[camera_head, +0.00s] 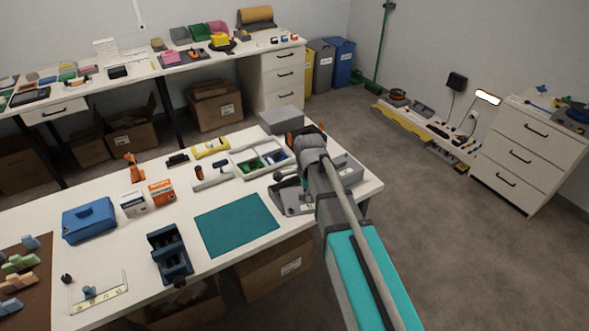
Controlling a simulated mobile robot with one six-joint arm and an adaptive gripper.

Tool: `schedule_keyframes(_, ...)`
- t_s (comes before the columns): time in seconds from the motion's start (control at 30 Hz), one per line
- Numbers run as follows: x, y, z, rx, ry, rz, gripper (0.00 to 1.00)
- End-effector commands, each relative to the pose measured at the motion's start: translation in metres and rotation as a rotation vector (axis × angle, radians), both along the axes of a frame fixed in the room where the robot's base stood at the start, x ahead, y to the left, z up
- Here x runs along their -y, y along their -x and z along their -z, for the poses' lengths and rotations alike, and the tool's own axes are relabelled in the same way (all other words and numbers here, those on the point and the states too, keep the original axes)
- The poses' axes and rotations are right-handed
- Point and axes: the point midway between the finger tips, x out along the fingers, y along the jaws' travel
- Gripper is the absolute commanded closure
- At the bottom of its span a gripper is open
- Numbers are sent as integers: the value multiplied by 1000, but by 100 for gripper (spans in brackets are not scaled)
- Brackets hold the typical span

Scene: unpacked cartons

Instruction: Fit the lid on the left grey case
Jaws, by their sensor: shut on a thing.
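My arm reaches in from the lower right, and my gripper (304,137), dark with orange parts, is over the back right of the white table. It is shut on a flat grey box-like piece, which looks like the lid (282,119). The fingertips are mostly hidden by my wrist. The left grey case (288,206) stands open near the table's right front, partly behind my arm. A second grey case (351,174) is to its right, also partly hidden. The lid is apart from the left case, farther back.
A white divided tray (240,173) with green and blue pieces stands just left of the cases. A teal mat (237,225) lies in front. A yellow tool (211,147), orange and white boxes (162,193) and a blue case (89,220) are farther left.

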Motion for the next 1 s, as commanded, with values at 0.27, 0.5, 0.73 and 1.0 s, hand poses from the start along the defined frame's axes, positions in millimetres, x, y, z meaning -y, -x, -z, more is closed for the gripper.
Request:
schedule_keyframes(0.27, -6, 2, 0, 0, 0, -11, 100)
schedule_keyframes(0.5, -11, 1, 0, 0, 0, -20, 100)
schedule_keyframes(0.73, -19, -19, 3, 0, 0, -60, 100)
schedule_keyframes(1.0, -38, -69, 9, 0, 0, -172, 100)
